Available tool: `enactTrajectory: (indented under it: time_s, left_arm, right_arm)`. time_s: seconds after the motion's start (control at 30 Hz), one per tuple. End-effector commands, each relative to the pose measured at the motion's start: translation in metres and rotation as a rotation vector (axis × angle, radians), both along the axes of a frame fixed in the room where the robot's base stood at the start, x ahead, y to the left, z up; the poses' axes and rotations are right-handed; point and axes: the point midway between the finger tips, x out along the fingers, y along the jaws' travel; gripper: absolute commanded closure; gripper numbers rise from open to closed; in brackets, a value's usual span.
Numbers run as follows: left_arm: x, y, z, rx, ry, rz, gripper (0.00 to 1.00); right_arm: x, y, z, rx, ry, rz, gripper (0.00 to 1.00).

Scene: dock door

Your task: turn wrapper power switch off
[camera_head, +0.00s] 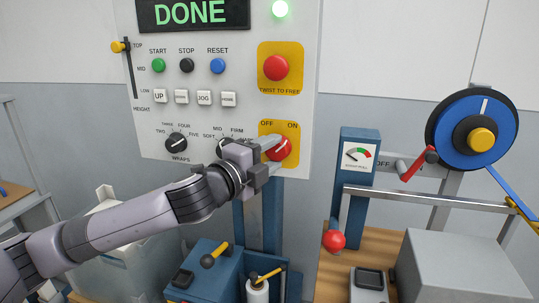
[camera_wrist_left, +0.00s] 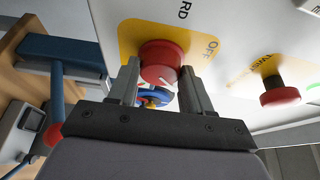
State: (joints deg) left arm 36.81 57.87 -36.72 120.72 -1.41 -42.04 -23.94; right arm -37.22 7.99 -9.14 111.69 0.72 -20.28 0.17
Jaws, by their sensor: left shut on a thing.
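The power switch (camera_head: 280,150) is a red rotary knob on a yellow plate marked OFF and ON, low on the right of the white control panel (camera_head: 215,115). My left gripper (camera_head: 273,157) reaches it from the left and is shut on the knob. In the left wrist view the red knob (camera_wrist_left: 161,66) sits between the two fingers (camera_wrist_left: 156,85), with OFF printed beside it. A white line shows on the knob's face; in the head view it slants toward the upper right. The gripper partly hides the knob. My right gripper is not in view.
A red twist-to-free button (camera_head: 276,68) sits above the switch. Selector knobs (camera_head: 176,143) and push buttons lie to the left. The panel display (camera_head: 190,12) reads DONE and a green lamp (camera_head: 280,9) is lit. A blue gauge post (camera_head: 357,165) and strap reel (camera_head: 472,132) stand right.

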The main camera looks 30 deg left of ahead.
Motion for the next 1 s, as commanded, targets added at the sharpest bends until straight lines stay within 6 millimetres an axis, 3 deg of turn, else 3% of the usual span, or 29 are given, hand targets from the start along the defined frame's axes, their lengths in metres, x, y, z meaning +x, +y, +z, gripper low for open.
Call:
enactTrajectory:
  time_s: [0.37, 1.0]
  left_arm:
    - [0.0, 0.0, -0.008, -0.197, -0.049, 0.0, 0.81]
    - [0.001, -0.003, -0.011, -0.785, -0.2, 0.001, 0.81]
  right_arm:
    - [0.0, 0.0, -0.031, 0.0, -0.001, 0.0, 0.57]
    - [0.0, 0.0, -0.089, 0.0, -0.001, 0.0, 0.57]
